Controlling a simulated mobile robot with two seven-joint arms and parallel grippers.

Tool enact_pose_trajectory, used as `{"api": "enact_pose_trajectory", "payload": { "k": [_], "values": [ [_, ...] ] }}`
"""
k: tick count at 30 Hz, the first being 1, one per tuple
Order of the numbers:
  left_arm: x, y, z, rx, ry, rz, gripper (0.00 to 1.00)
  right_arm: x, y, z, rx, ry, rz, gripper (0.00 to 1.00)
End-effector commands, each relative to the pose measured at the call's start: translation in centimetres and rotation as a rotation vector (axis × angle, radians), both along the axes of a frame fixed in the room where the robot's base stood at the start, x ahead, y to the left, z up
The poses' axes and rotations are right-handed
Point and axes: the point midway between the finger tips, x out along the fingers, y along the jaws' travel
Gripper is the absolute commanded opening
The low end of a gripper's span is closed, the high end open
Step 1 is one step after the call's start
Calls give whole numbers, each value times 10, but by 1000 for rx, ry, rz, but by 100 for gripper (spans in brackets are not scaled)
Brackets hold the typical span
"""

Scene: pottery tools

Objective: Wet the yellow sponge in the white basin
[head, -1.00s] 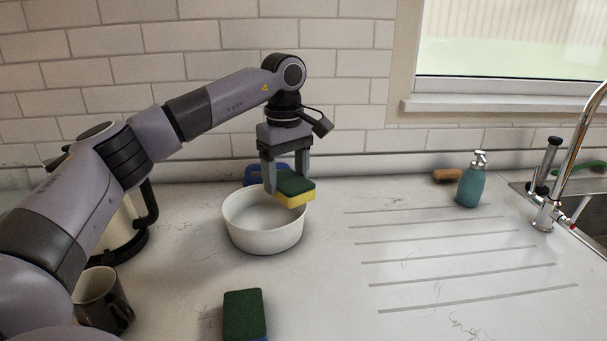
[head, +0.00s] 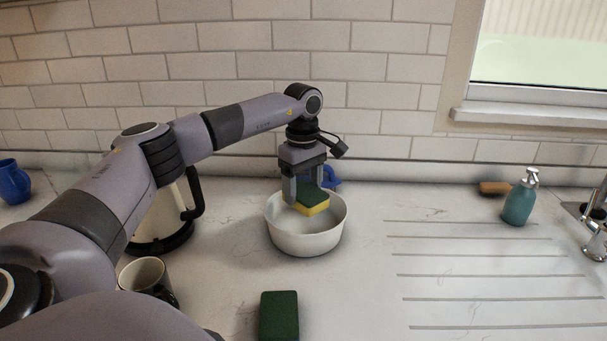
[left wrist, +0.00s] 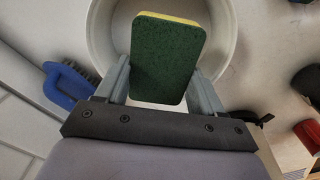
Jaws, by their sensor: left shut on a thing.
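The yellow sponge (head: 316,209) has a dark green top. My left gripper (head: 306,196) is shut on it, one finger at each side. The sponge is at the mouth of the white basin (head: 306,243), over its back part and about level with the rim. In the left wrist view the sponge's green face (left wrist: 167,58) lies between the fingers, with the basin's rim (left wrist: 233,45) around it. I cannot tell whether the sponge touches the basin's bottom, or whether there is water. My right gripper is not in view.
A second green-topped sponge (head: 279,315) lies in front of the basin. A blue brush (left wrist: 68,86) lies close behind it. A mug (head: 146,277) and a kettle (head: 160,226) stand left. A teal soap bottle (head: 519,202) stands right, past clear grooved counter.

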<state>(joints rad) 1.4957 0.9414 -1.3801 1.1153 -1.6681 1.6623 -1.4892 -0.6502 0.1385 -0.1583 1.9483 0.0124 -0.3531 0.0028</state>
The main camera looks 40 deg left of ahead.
Motion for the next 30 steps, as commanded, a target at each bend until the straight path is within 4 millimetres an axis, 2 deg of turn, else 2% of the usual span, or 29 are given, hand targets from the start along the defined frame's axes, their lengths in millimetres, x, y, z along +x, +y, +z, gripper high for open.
{"api": "enact_pose_trajectory", "payload": {
  "k": [3,12,30],
  "values": [
    [-1,0,-18,0,3,-1,54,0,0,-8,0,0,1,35],
    [0,-1,-46,0,1,-2,54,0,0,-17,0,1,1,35],
    [0,-1,-53,0,0,-2,55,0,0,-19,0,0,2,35]
  ]
}}
